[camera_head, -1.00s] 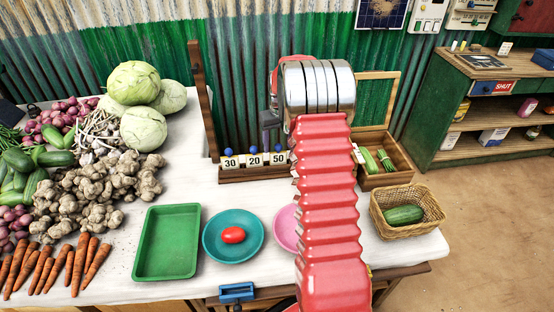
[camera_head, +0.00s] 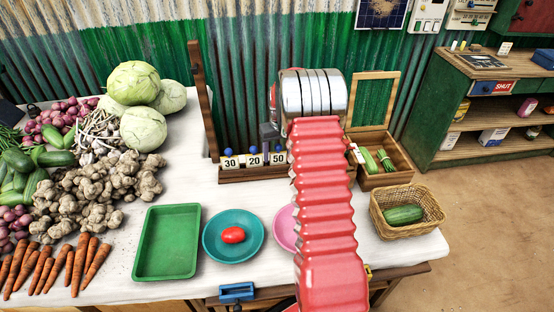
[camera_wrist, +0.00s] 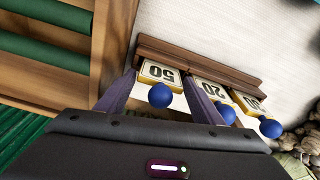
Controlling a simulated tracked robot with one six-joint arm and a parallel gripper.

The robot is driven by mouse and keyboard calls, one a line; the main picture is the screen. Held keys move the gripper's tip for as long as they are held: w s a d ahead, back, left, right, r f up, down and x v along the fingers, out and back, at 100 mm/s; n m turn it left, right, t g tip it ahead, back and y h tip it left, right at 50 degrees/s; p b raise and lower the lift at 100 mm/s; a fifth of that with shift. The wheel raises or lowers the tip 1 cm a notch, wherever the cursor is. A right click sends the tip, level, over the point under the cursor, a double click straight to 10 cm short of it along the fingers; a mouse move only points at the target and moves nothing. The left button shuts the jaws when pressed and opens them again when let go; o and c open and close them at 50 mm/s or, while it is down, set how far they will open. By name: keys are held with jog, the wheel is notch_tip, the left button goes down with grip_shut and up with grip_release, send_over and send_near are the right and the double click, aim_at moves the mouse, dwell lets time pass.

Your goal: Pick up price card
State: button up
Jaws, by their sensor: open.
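Three price cards with blue knobs stand in a row in a wooden rack (camera_head: 232,178) at the back of the table. They are the 30 card (camera_head: 230,162), the 20 card (camera_head: 254,160) and the 50 card (camera_head: 277,158). My gripper (camera_wrist: 159,78) is open in the wrist view, with one finger on each side of the 50 card (camera_wrist: 160,72) and its blue knob. The right finger is between the 50 card and the 20 card (camera_wrist: 212,90). I cannot tell whether the fingers touch the card. My arm hides part of the rack's right end.
A wooden box (camera_head: 388,178) with green vegetables stands right of the rack. A wooden post (camera_head: 203,100) rises at its left. In front are a green tray (camera_head: 148,255), a teal plate (camera_head: 214,250) with a tomato, a pink plate (camera_head: 284,228) and a basket (camera_head: 430,222).

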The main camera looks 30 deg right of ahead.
dwell(0.4)
jog(key=c, duration=0.8)
jog(key=shift+r, duration=0.15)
notch_tip(320, 180, up, 10)
jog(key=shift+f, duration=0.1)
dwell(0.8)
jog(key=shift+r, duration=1.75)
jog(key=shift+f, duration=0.1)
